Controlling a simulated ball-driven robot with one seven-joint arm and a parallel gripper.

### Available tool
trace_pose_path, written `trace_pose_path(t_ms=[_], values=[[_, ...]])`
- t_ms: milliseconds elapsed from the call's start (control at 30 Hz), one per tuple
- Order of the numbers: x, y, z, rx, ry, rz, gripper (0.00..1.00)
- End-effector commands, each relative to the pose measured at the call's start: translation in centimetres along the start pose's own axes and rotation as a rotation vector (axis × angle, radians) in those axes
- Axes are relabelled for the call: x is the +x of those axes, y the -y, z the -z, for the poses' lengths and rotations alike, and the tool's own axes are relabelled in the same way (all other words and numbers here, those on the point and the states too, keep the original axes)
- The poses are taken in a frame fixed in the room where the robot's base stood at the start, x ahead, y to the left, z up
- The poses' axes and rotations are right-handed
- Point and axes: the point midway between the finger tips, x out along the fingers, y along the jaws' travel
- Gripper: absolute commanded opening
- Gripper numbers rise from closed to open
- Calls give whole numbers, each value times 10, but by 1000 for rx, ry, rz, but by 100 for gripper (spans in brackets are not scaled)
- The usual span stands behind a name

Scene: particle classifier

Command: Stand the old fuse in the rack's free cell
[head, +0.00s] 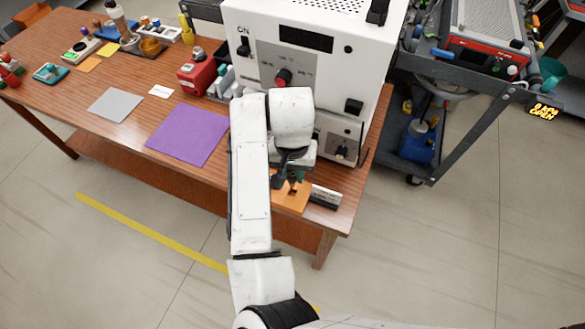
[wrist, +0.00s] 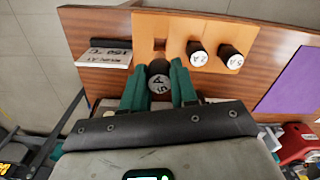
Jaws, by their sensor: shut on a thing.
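My gripper (wrist: 158,75) is shut on a dark fuse with a pale, marked end face (wrist: 158,84), which looks like 5A. The fuse's end faces the wrist camera, and its far end is hidden. The orange rack (wrist: 178,20) lies just beyond the fuse. A square free cell (wrist: 160,44) shows in it, directly above the held fuse in the picture. I cannot tell the fuse's height over the rack. In the head view, my gripper (head: 288,178) is at the orange rack (head: 294,203), and my arm hides much of the area.
Two other fuses stand in the rack, one in the middle (wrist: 197,53) and one at right (wrist: 230,56). A white label stand (wrist: 105,57) is left of the rack. The white machine (head: 310,60) rises close behind. A purple mat (head: 187,134) lies left on the table.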

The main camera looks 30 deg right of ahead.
Motion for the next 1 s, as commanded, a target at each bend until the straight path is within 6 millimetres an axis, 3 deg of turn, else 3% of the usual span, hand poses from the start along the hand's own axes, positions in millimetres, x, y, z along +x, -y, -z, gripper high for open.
trace_pose_path(t_ms=[333, 1000], values=[[29, 0, 0, -1, 0, -1, 0], [30, 0, 0, 0, 0, 0, 0]])
